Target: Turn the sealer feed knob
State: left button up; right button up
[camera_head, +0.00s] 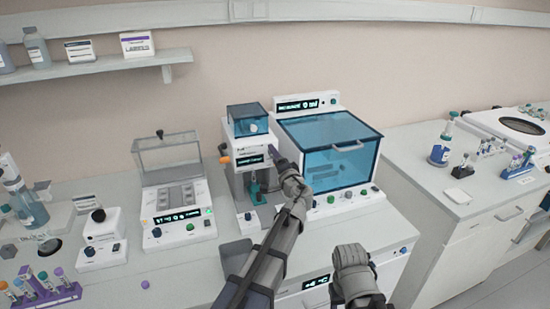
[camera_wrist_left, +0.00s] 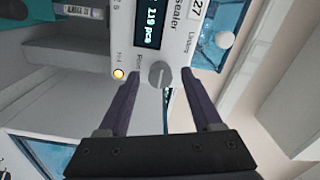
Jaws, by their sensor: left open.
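The sealer (camera_head: 250,150) is a white machine with a blue cover and a lit display, standing mid-bench in the head view. Its front panel fills the top of the left wrist view, with a display (camera_wrist_left: 149,22) reading rotated text. The grey round feed knob (camera_wrist_left: 160,74) has a raised grip bar and sits beside a lit yellow button (camera_wrist_left: 119,74). My left gripper (camera_wrist_left: 161,84) is open, with one purple finger on each side of the knob and visible space at both sides. In the head view, my left wrist and gripper (camera_head: 275,150) cover the knob. My right gripper's fingers do not show.
A blue-lidded machine (camera_head: 330,150) stands close to the right of the sealer. A white device with a clear lid (camera_head: 175,190) stands to the left. A tube rack (camera_head: 50,292) is at front left. A side bench (camera_head: 430,178) at right holds bottles and tubes.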

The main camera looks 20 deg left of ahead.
pick_arm(q)
jog(key=v, duration=0.7)
jog(key=shift+s+d, duration=0.25)
jog(key=shift+s, duration=0.1)
jog(key=shift+f, duration=0.1)
